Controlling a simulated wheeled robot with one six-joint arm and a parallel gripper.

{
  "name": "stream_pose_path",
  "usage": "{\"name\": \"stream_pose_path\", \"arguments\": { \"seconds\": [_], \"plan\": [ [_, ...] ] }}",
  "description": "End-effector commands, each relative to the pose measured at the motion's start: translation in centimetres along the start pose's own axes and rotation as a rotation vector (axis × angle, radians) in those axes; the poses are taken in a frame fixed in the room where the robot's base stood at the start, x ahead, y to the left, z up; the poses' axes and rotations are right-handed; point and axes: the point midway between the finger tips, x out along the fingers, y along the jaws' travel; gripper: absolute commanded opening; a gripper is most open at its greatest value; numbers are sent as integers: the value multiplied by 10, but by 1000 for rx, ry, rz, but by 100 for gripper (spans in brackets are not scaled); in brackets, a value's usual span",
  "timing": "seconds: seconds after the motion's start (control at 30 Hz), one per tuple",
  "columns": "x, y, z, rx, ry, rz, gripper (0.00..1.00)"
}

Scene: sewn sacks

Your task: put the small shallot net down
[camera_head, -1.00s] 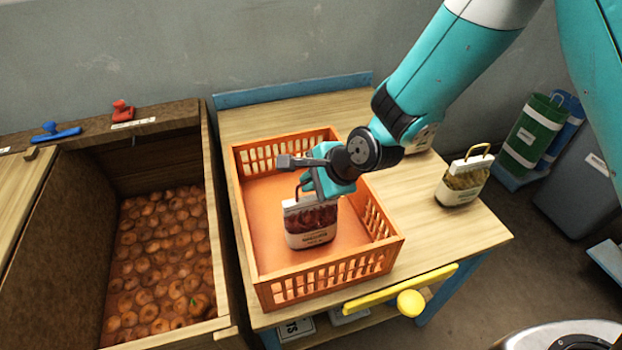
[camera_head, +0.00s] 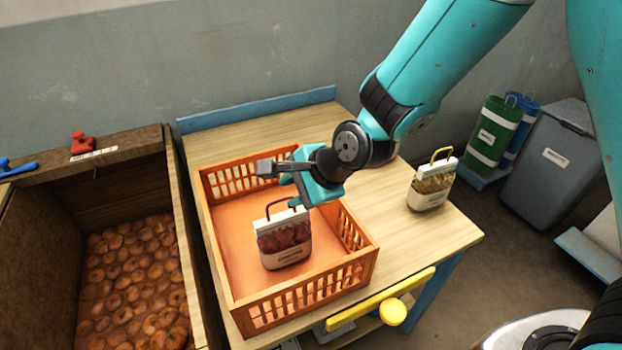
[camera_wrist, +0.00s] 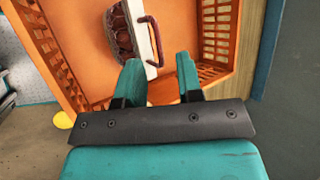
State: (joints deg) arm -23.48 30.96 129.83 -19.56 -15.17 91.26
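The small shallot net (camera_head: 284,240), dark red with a white top band and pale label, stands upright inside the orange crate (camera_head: 309,297). Its brown handle sticks up clear and empty. My gripper (camera_head: 292,190) is just above and behind the handle, apart from it. In the wrist view my gripper (camera_wrist: 160,68) has its two teal fingers spread with nothing between them. The net (camera_wrist: 124,32) and its handle lie beyond the fingertips there. The crate floor under the net is hidden.
The crate sits on a wooden table (camera_head: 400,235). A yellow-handled net (camera_head: 432,187) stands to its right. A deep bin of onions (camera_head: 130,280) is at left. A yellow bar with a knob (camera_head: 393,312) is at the table's front. Green and grey bins stand beyond.

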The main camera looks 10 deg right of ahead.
Motion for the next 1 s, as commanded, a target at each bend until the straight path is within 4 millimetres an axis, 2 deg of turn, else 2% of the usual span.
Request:
{"name": "stream_pose_path", "arguments": {
  "seconds": [0.1,0.3,0.57,0.67,0.77,0.87,1.0],
  "plan": [
    [-26,-1,-1,1,1,-5,34],
    [-58,-1,0,1,1,-4,34],
    [-71,1,0,-2,0,0,34],
    [-78,2,3,-57,-3,12,34],
    [-99,9,10,-238,-17,54,34],
    [-131,24,22,-540,-55,123,34],
    [-180,56,38,-1015,-147,221,34]
  ]
}}
